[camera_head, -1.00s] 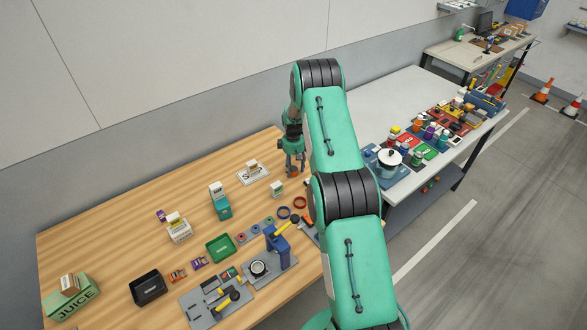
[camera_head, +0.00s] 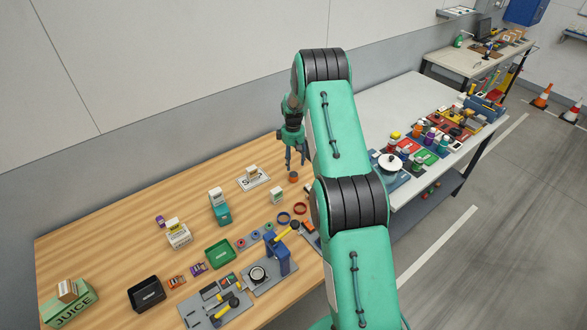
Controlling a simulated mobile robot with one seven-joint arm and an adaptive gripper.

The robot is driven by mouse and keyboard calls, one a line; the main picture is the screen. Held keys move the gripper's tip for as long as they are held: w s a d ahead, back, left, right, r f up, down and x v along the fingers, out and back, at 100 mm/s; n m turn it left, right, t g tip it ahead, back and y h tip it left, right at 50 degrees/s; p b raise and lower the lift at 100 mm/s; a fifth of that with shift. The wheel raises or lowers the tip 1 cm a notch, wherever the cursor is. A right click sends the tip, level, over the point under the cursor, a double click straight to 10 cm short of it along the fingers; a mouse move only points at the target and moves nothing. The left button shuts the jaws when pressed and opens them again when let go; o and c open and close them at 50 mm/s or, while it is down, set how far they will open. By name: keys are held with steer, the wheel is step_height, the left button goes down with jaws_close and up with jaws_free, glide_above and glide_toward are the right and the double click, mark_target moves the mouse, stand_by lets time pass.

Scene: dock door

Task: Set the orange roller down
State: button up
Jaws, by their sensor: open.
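The orange roller (camera_head: 293,177) stands on the wooden table near its back right edge, small in the head view. My gripper (camera_head: 295,162) is above it with its fingers pointing down and spread. The fingertips look clear of the roller's top. The gripper is open and empty. My arm hides part of the table to the right of the roller.
A white sign board (camera_head: 254,180) with a small box lies left of the roller, and a small green-white carton (camera_head: 277,196) stands in front. A red ring (camera_head: 300,208) and a blue ring (camera_head: 283,218) lie nearer the front. Bare wood (camera_head: 130,225) shows at the back left.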

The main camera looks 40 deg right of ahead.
steer(key=shift+r, duration=2.05)
steer(key=s+a+r+m+t, duration=0.1)
steer(key=s+a+r, duration=0.3)
steer(key=a+r, duration=0.55)
steer(key=s+a+r+t, duration=0.1)
steer(key=s+a+r, duration=0.4)
steer(key=r, duration=0.8)
steer(key=s+a+r+m+t, duration=0.1)
steer(key=s+a+r, duration=0.2)
steer(key=a+r, duration=0.7)
steer(key=s+a+r+t, duration=0.1)
steer(key=s+a+r, duration=0.35)
steer(key=s, duration=0.25)
steer(key=s+a+r, duration=0.4)
steer(key=s+r, duration=0.1)
steer(key=s, duration=0.3)
steer(key=s+a+m+t, duration=0.1)
steer(key=s+a, duration=0.2)
steer(key=s, duration=0.6)
steer(key=s+a+m, duration=0.1)
steer(key=s+a, duration=0.3)
steer(key=s, duration=0.6)
steer(key=shift+s+f+t, duration=0.15)
steer(key=shift+f+t, duration=0.15)
steer(key=shift+t, duration=0.1)
